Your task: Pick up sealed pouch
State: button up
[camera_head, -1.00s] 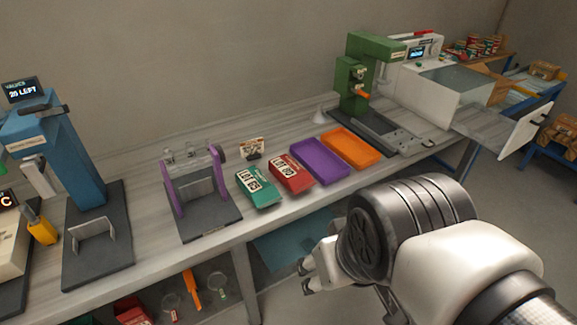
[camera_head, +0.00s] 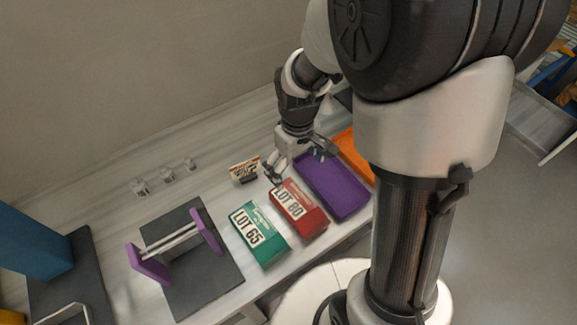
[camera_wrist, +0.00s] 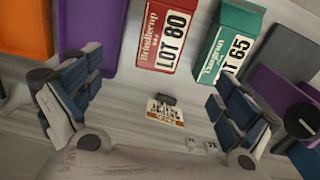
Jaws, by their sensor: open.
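My gripper (camera_head: 299,161) is open and empty above the table, between the small printed card-like item and the purple tray. Its fingers spread wide in the wrist view (camera_wrist: 155,100). No item is clearly recognisable as a sealed pouch. The small printed item (camera_head: 244,169) stands on the table left of my gripper; in the wrist view (camera_wrist: 165,110) it lies between the fingers, with a dark piece at its edge. A red pack marked LOT 80 (camera_head: 300,213) and a green pack marked LOT 65 (camera_head: 262,238) lie side by side near the front edge. Nothing is touching my fingers.
A purple tray (camera_head: 335,190) and an orange tray (camera_head: 352,150) are right of the red pack. A dark stand with purple uprights (camera_head: 208,235) is at left, with small clear pieces (camera_head: 140,186) behind it. Bare table lies behind the printed item.

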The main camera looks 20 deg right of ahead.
jog(key=b, duration=0.4)
send_over(294, 200)
jog(key=f, duration=1)
jog(key=shift+d+f, duration=0.15)
jog(key=shift+d, duration=0.05)
jog(key=shift+a+f+b, duration=0.1)
jog(key=shift+f+b, duration=0.95)
jog(key=shift+f, duration=1.9)
jog(key=shift+r, duration=0.1)
jog(key=shift+c, duration=0.2)
jog(key=c, duration=0.9)
jog(key=shift+r, duration=0.1)
